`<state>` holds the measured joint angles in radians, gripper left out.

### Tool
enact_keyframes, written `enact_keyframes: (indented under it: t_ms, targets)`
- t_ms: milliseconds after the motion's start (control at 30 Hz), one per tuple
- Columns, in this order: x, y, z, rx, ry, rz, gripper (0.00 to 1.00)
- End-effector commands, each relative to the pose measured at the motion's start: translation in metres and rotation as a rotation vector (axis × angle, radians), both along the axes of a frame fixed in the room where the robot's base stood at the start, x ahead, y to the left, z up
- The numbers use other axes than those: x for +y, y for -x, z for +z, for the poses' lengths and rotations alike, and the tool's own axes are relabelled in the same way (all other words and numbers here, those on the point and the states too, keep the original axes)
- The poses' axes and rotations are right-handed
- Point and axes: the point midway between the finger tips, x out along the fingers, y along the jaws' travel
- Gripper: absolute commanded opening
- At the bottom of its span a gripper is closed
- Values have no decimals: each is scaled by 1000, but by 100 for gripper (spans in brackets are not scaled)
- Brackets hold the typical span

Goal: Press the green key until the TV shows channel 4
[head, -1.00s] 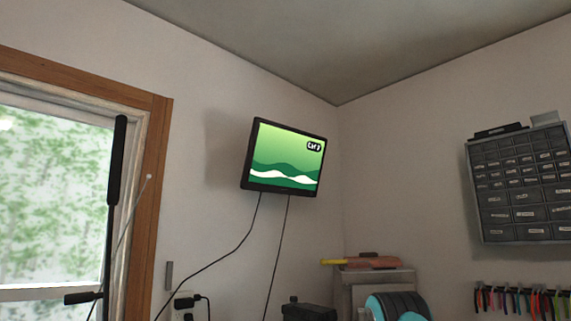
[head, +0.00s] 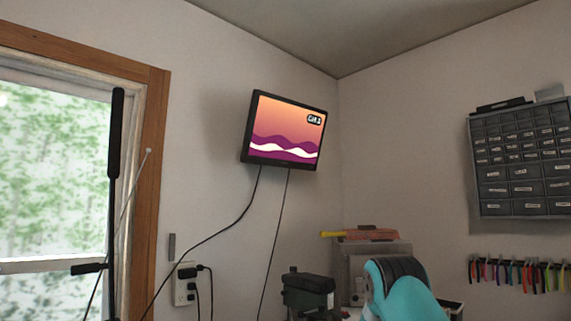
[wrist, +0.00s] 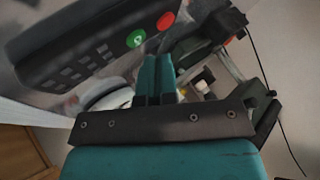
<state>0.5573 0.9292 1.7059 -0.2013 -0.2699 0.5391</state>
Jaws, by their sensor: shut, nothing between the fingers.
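The TV (head: 286,132) hangs high near the wall corner. Its screen is orange and purple, with a small label that looks like CH 2. In the wrist view, a dark remote-like panel (wrist: 85,55) spans the upper left, with several dark keys. The round green key (wrist: 135,39) and a red key (wrist: 166,20) sit near its right end. My gripper (wrist: 156,62) is shut and empty, its two teal fingers close together. Their tips appear just below and right of the green key in the picture. I cannot tell whether they touch the panel.
In the head view, a wood-framed window (head: 55,175) is at left. An outlet (head: 186,284) with cables is on the wall. A drawer cabinet (head: 522,160) hangs at right above a row of colored tools (head: 520,274). A dark green case (head: 308,292) stands below the TV.

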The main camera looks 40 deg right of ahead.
Motion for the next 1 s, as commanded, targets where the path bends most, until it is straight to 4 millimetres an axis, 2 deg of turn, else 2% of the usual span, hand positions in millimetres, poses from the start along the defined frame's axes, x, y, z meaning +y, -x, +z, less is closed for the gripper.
enact_keyframes:
  t_ms: [333,800,1000]
  targets:
    - [0,0,4,0,0,0,0]
    - [0,0,52,0,0,0,0]
    - [0,0,61,0,0,0,0]
